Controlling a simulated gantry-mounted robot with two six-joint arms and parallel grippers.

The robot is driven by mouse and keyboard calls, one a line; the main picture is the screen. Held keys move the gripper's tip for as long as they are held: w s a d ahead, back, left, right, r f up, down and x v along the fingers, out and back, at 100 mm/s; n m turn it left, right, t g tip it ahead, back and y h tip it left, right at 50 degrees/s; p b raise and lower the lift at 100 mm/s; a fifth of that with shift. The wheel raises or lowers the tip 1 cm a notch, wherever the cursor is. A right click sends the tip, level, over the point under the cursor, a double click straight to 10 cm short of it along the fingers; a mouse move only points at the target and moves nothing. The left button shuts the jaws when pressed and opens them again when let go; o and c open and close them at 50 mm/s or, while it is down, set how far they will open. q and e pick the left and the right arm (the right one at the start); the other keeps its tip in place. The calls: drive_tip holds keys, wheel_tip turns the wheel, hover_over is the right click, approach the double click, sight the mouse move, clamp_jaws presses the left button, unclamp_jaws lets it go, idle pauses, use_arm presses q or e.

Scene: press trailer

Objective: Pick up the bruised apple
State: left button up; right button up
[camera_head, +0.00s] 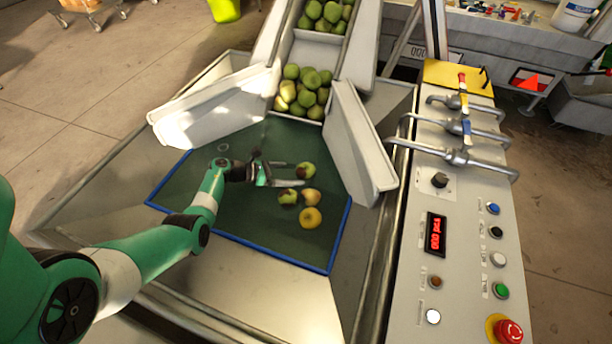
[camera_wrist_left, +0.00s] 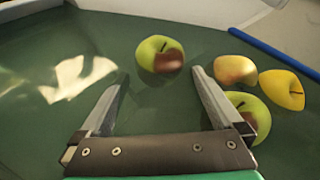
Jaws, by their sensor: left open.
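A green apple with a large brown bruised patch (camera_head: 305,170) lies on the dark green mat (camera_head: 190,180). In the left wrist view this apple (camera_wrist_left: 160,56) sits just beyond and between my fingertips. My left gripper (camera_head: 291,173) is open and empty, low over the mat, with its fingers pointing at the apple. A second green apple (camera_head: 288,197) also shows a brownish patch in the left wrist view (camera_wrist_left: 254,114), where my right-hand finger partly hides it. My right gripper is in neither view.
A yellow-red apple (camera_head: 312,195) and a yellow apple (camera_head: 310,217) lie close by on the mat. A blue strip (camera_head: 270,256) edges the mat. White chute walls (camera_head: 362,150) flank a feed full of green apples (camera_head: 305,90). A control panel (camera_head: 460,230) stands to the right.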

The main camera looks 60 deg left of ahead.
sight(306, 167)
use_arm(q)
drive_tip(key=b+x, duration=0.3)
drive_tip(key=x, duration=0.1)
drive_tip(key=shift+w+f, duration=0.1)
drive_tip(key=shift+w, duration=0.5)
drive_tip(key=c, duration=1.3)
drive_tip(key=shift+r, duration=0.55)
wheel_tip(306, 167, up, 3)
drive_tip(key=p, duration=0.3)
drive_tip(key=shift+s+r, duration=0.1)
drive_tip(key=shift+r, duration=0.1)
drive_tip(key=s+d+r+p, duration=0.2)
drive_tip(key=d+r+p, duration=0.1)
drive_tip(key=d+p, duration=0.1)
drive_tip(key=s+d+r+p, duration=0.2)
drive_tip(key=s+d+p, duration=0.1)
drive_tip(key=d+p, duration=0.1)
drive_tip(key=s+d+r+p, duration=0.2)
drive_tip(key=d+r+p, duration=0.1)
drive_tip(key=d+p, duration=0.1)
drive_tip(key=shift+s+r, duration=0.2)
drive_tip(key=shift+r, duration=0.15)
